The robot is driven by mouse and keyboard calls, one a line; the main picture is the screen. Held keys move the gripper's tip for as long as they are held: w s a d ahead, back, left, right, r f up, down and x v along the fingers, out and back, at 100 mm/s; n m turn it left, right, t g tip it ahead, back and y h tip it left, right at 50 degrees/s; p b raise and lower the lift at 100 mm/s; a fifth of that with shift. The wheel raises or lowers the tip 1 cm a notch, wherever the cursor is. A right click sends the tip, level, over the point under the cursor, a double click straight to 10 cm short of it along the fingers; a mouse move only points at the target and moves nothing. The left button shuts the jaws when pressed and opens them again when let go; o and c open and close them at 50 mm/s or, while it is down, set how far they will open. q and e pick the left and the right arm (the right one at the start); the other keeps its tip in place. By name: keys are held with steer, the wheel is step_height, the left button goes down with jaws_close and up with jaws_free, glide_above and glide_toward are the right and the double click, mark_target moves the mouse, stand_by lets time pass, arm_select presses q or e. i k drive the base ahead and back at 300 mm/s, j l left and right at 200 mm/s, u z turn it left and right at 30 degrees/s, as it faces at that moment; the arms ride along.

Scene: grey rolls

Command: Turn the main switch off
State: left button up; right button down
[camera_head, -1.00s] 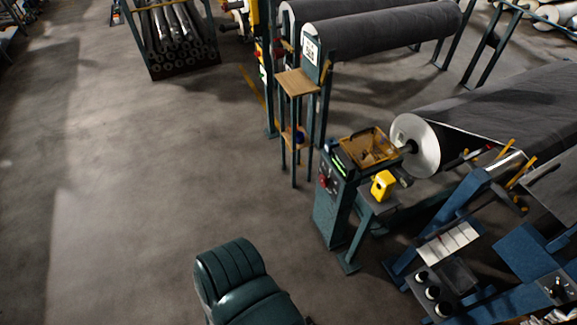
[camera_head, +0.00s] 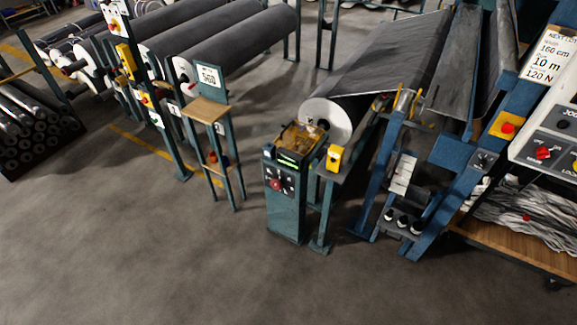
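Neither of my grippers is in view. No label reading "main switch" can be made out. A red knob (camera_head: 543,152) sits on a pale control panel (camera_head: 528,140) at the right edge, with small lettering too blurred to read. Another red knob (camera_head: 275,184) is on the dark front of a green pedestal (camera_head: 285,215) in the middle. A red button on a yellow box (camera_head: 506,127) is on the blue post left of the pale panel. The position of each knob is too small to tell.
Large grey rolls (camera_head: 240,45) stand on racks at the back left. A machine with a grey web (camera_head: 390,60) is behind the pedestal. A small wooden-topped stand (camera_head: 207,110) is left of it. A wooden shelf (camera_head: 505,250) is at lower right. The front floor (camera_head: 190,270) is clear.

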mark_target(542, 153)
steer(key=z, duration=1.95)
